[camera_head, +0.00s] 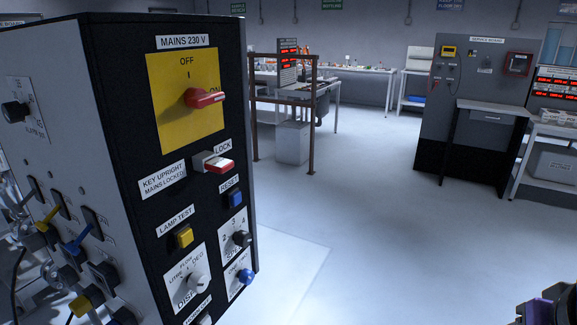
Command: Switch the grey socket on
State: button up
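A black and grey cabinet (130,120) stands close on the left. Its grey left face carries a row of dark rocker switches (95,222) with grey, yellow and blue levers or plugs beside them. A grey lever-like part (26,197) is leftmost, then a yellow one (46,219) and a blue one (77,244). I cannot tell for sure which part is the grey socket, or whether its switch is on. A dark and purple part (545,307) at the lower right corner may belong to my gripper; no fingertips show. It is well apart from the cabinet.
The cabinet's front has a red mains knob (205,97) on a yellow plate, a red-tipped lock key (217,165), a blue reset button (235,198) and a yellow lamp test button (184,236). A grey service cabinet (460,85) stands far right. The middle floor is clear.

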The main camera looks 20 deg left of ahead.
aim_at(19, 208)
jog(key=u, duration=1.35)
jog(key=j+u, duration=0.1)
jog(key=u, duration=0.25)
jog(key=j+u, duration=0.1)
jog(key=u, duration=0.55)
jog(key=i+j, duration=0.15)
jog(key=j, duration=0.2)
jog(key=i+j, duration=0.1)
jog(key=j, duration=0.3)
jog(key=i+j+z, duration=0.1)
jog(key=j, duration=0.3)
jog(key=i+j, duration=0.2)
jog(key=j, duration=0.15)
